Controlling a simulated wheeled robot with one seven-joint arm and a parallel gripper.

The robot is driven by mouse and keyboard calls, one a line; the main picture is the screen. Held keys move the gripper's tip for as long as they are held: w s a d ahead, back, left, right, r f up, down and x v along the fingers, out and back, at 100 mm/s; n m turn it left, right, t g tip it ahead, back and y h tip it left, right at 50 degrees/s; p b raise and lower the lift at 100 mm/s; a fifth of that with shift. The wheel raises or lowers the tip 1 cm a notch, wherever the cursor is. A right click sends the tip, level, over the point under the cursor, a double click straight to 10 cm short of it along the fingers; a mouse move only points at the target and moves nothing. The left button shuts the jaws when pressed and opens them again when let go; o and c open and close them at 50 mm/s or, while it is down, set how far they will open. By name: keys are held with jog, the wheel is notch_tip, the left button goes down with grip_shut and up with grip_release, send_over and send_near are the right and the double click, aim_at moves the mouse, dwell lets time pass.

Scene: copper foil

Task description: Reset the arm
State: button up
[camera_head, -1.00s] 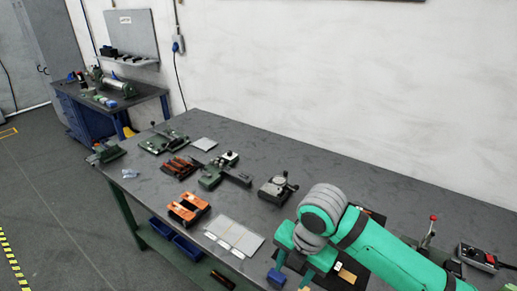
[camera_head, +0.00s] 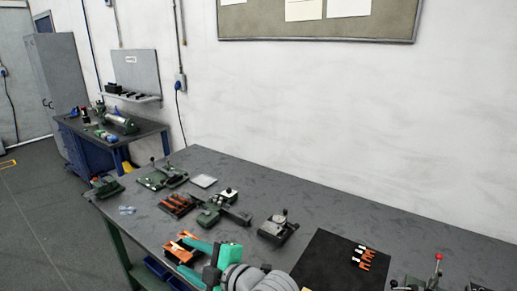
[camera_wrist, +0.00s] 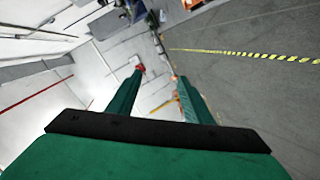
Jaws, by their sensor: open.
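In the wrist view, my gripper (camera_wrist: 158,76) is open, with nothing held between the fingers. Floor and distant room show beyond the fingertips there.
A black mat (camera_head: 325,258) with several orange-handled pieces (camera_head: 366,258) lies right of my arm. A dark device (camera_head: 278,228), a green fixture (camera_head: 215,207) and a tool tray (camera_head: 177,205) stand on the bench. A red-knobbed lever (camera_head: 438,258) stands at right.

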jog(key=s+d+f+m+t+h, duration=0.45)
jog(key=s+f+m, duration=0.25)
jog(key=f+m, duration=0.4)
jog(key=s+d+f+m+t+h, duration=0.4)
jog(key=s+f+m+h, duration=0.2)
jog(key=s+f+m, duration=0.45)
jog(key=s+d+f+g+h, duration=0.1)
jog(key=s+d, duration=0.3)
jog(key=s, duration=0.5)
jog(key=s+d+f+g, duration=0.1)
jog(key=s+d, duration=0.3)
jog(key=s, duration=0.6)
jog(key=shift+s+d+f+h, duration=0.2)
jog(key=shift+s+f+h, duration=0.1)
jog(key=shift+h, duration=0.05)
